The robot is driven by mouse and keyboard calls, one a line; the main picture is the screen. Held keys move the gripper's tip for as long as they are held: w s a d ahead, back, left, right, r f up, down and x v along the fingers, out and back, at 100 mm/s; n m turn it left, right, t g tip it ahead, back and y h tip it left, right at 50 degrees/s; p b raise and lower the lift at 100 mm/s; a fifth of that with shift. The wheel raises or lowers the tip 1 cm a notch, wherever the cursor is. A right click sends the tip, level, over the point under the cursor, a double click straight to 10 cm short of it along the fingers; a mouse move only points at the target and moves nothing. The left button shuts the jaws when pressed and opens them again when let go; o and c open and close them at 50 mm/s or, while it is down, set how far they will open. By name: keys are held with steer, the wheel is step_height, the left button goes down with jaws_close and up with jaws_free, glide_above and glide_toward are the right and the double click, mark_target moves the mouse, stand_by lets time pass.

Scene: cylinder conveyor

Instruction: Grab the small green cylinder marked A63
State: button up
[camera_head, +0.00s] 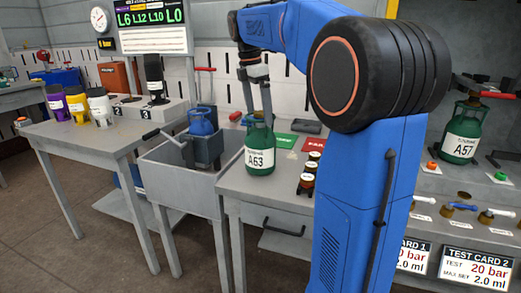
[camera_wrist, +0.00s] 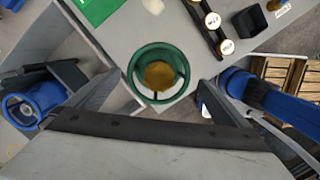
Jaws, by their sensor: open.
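The small green cylinder marked A63 (camera_head: 260,147) stands upright on the grey bench, with a white label facing the head camera. In the wrist view its round green collar (camera_wrist: 136,72) shows from above, with a brass valve (camera_wrist: 158,76) in the middle. My gripper (camera_head: 258,112) points down at the cylinder's top, its fingers open and empty. In the wrist view the two fingers lie left and right of the collar. I cannot tell whether they touch it. My arm hides part of the bench to the right.
A grey sink (camera_head: 176,190) with a blue cylinder (camera_head: 201,123) is left of A63. Another green cylinder, A57 (camera_head: 464,132), stands far right.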

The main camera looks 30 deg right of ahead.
mark_target(262, 129)
steer(key=shift+d+f, duration=0.25)
steer(key=shift+f, duration=1)
steer(key=shift+d+f, duration=0.25)
steer(key=shift+f, duration=1.05)
steer(key=shift+d+f, duration=0.25)
steer(key=shift+f, duration=1)
steer(key=c, duration=1.9)
steer(key=shift+r, duration=0.1)
steer(key=shift+c, duration=0.6)
steer(key=shift+r, duration=0.1)
